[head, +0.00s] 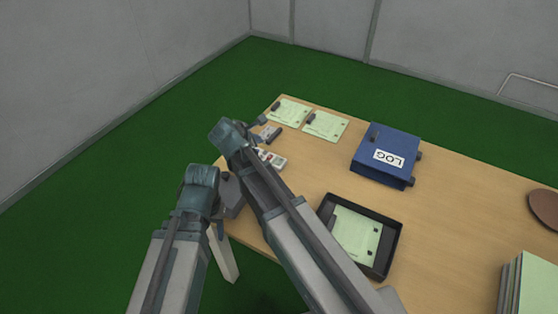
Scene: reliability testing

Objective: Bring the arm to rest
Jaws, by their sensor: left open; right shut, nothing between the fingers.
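My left arm rises from the bottom left of the head view and bends at a blue-grey wrist joint. My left gripper (232,194) is a dark shape at the table's near left edge, open, with its fingers largely hidden. My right arm crosses from the bottom middle up and to the left, in front of part of the table. My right gripper (258,123) is at the table's far left corner, close to a small grey-white device (270,133). It is shut with nothing in it. Its fingertips are small and hard to make out.
A folder stack (530,287) and brown round object (545,210) lie right.

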